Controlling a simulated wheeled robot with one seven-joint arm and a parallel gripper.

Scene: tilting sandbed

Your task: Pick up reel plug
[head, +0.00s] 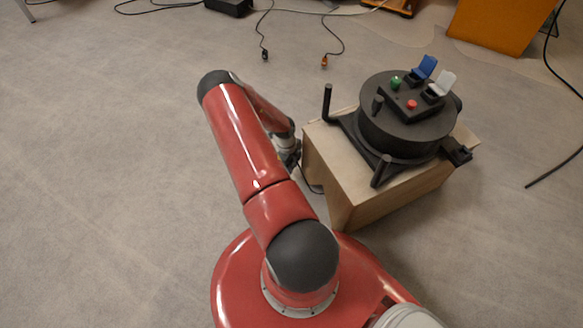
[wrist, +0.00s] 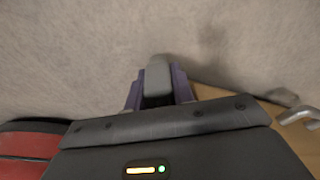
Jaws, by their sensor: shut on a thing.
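In the wrist view a grey plug (wrist: 157,73) sits between the two purple fingers of my gripper (wrist: 158,88), which are shut on it. In the head view my gripper (head: 290,157) is low beside the left side of the wooden box, partly hidden by my arm, and the plug cannot be made out there. A dark cable (head: 308,181) runs from near my gripper along the box's side. The black reel (head: 400,128) lies on the box, with a blue flap, a white flap and green and red buttons on top.
The wooden box (head: 345,185) stands close to the right of my gripper; its edge also shows in the wrist view (wrist: 215,93). Two other cable ends, one black (head: 264,54) and one orange (head: 324,62), lie on the floor behind. The carpet at left is clear.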

